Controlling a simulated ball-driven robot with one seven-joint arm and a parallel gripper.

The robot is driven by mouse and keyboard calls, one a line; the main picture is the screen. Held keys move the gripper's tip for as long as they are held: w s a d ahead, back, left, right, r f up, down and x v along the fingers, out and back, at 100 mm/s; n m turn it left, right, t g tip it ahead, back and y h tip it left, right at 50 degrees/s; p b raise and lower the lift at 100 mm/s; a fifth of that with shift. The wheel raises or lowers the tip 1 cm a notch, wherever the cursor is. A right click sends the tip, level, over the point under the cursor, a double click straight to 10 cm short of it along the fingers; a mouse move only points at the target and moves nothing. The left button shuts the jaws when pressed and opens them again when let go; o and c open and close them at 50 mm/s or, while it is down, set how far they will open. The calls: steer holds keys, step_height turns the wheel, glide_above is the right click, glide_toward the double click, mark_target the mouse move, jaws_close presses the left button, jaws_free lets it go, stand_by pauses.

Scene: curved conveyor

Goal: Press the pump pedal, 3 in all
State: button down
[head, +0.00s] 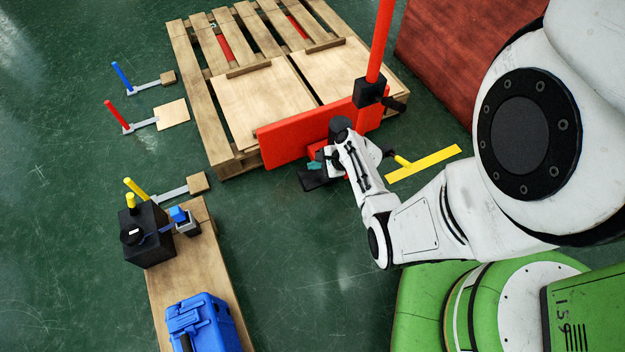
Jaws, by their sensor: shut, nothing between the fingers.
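A red pallet-jack-like machine stands against the wooden pallet, with a red plate (285,142), a tall red post (380,42) and a black block (369,92) on the post. A dark flat piece (313,181), possibly the pump pedal, sticks out low in front of the red plate. My gripper (320,163) is shut at the end of the white arm, just above or beside this dark piece. My wrist covers part of the machine, and I cannot tell whether the gripper touches the piece.
The wooden pallet (188,70) carries flat boards. A yellow bar (423,163) lies right of my wrist. Coloured posts (121,76) stand at left. A plank (160,290) holds a black box (147,236) and a blue case (205,325). Green floor between plank and arm is clear.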

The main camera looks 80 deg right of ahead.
mark_target(314, 176)
steer(key=shift+f+b, duration=0.9)
steer(key=shift+f, duration=0.7)
steer(key=shift+f, duration=0.15)
stand_by(0.7)
steer(key=shift+f, duration=0.25)
steer(key=shift+f+b, duration=1.55)
steer(key=shift+f, duration=0.05)
stand_by(1.5)
steer(key=shift+r, duration=0.1)
steer(key=shift+r+p, duration=1.9)
steer(key=shift+p, duration=0.15)
steer(key=shift+r, duration=0.15)
step_height(314, 176, up, 5)
steer(key=p, duration=0.5)
